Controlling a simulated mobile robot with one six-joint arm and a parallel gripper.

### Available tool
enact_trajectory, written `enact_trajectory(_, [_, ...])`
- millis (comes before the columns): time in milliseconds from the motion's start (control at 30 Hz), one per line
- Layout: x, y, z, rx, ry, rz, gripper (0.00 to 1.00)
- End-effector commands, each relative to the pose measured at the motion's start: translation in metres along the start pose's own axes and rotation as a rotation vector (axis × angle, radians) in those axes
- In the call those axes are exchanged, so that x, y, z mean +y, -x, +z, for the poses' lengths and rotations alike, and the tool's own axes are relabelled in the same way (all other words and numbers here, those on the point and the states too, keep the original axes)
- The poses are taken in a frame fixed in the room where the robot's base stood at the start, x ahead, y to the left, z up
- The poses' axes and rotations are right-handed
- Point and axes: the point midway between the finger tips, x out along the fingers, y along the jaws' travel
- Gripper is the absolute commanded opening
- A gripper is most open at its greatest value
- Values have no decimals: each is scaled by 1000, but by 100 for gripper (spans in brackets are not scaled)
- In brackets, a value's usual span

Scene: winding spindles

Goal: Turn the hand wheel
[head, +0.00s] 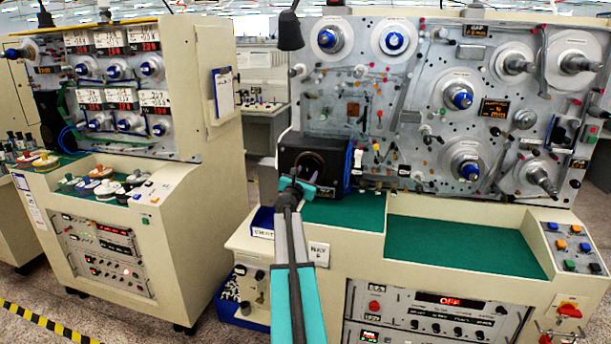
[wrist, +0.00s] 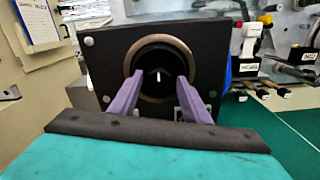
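The hand wheel (wrist: 158,62) is a dark round knob with a short white upright mark, set inside a copper-coloured ring on the front of a black box (wrist: 110,65). In the head view the black box (head: 335,143) stands on the left part of the machine, with the wheel partly hidden by my arm. My gripper (wrist: 159,80) is open, its two purple fingers pointing at the wheel, one on each side. Whether the fingertips touch the wheel cannot be told. In the head view my gripper (head: 298,184) is just in front of the box.
A green mat (head: 455,248) covers the shelf right of the box. Blue cable (head: 349,168) hangs at the box's right side. The panel (head: 415,100) behind carries several spindles. A blue bin (head: 262,222) sits below left. A second machine (head: 180,215) stands at the left.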

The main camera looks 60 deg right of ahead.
Motion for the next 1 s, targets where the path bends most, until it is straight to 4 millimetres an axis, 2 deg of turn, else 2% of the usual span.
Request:
enact_trajectory(33, [0,0,0,0,0,0,34])
enact_trajectory(167, [0,0,0,0,0,-1,12])
enact_trajectory(200, [0,0,0,0,0,-1,10])
enact_trajectory(233, [2,7,-1,0,0,0,9])
enact_trajectory(667, [-3,-2,-1,-2,-63,-3,10])
enact_trajectory(1000, [-3,-2,-2,-5,-250,-3,10])
